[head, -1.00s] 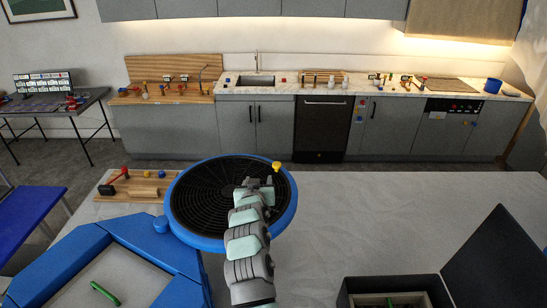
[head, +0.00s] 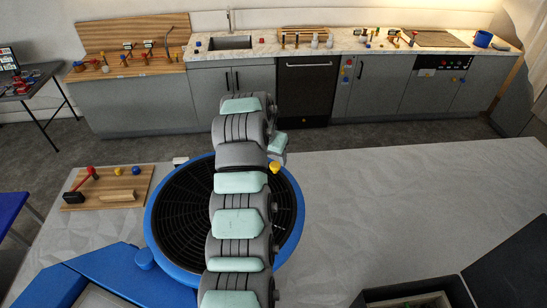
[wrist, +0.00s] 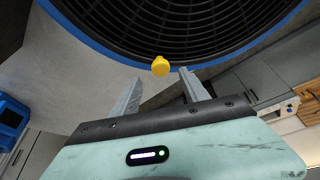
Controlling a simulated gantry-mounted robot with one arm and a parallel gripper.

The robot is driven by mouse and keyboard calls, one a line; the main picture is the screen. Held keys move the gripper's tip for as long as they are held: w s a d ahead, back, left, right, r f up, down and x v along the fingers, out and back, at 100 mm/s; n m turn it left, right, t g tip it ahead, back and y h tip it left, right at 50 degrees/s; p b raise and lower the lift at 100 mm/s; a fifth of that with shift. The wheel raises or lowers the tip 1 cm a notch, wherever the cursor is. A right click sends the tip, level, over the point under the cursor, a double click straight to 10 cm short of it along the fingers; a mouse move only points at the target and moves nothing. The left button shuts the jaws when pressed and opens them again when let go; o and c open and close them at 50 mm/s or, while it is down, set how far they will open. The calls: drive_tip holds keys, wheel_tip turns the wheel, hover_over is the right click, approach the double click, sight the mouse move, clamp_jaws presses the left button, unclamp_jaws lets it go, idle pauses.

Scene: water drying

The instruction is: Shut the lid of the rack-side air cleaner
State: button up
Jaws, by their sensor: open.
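The round blue-rimmed disc with a black grille (head: 178,222), apparently the air cleaner's lid, is at the centre of the head view, partly hidden by my arm. It also fills the top of the wrist view (wrist: 185,22). A yellow knob (head: 274,167) is on its right rim. In the wrist view the knob (wrist: 160,67) is just beyond my gripper (wrist: 160,76), between the lines of the two fingers. My gripper is open and holds nothing; contact with the knob does not show. The fingers are hidden in the head view. Whether the disc is tilted is unclear.
A wooden board with a red-headed tool (head: 140,178) lies left of the disc. A blue frame (head: 115,268) is at the lower left. A black open box (head: 420,293) stands at the lower right. The pale table right of the disc is clear.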

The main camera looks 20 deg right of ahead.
sight(275, 164)
drive_tip(key=shift+p+x, duration=0.8)
drive_tip(key=shift+x, duration=1.95)
drive_tip(key=shift+w, duration=0.1)
drive_tip(key=shift+c, duration=0.3)
clamp_jaws()
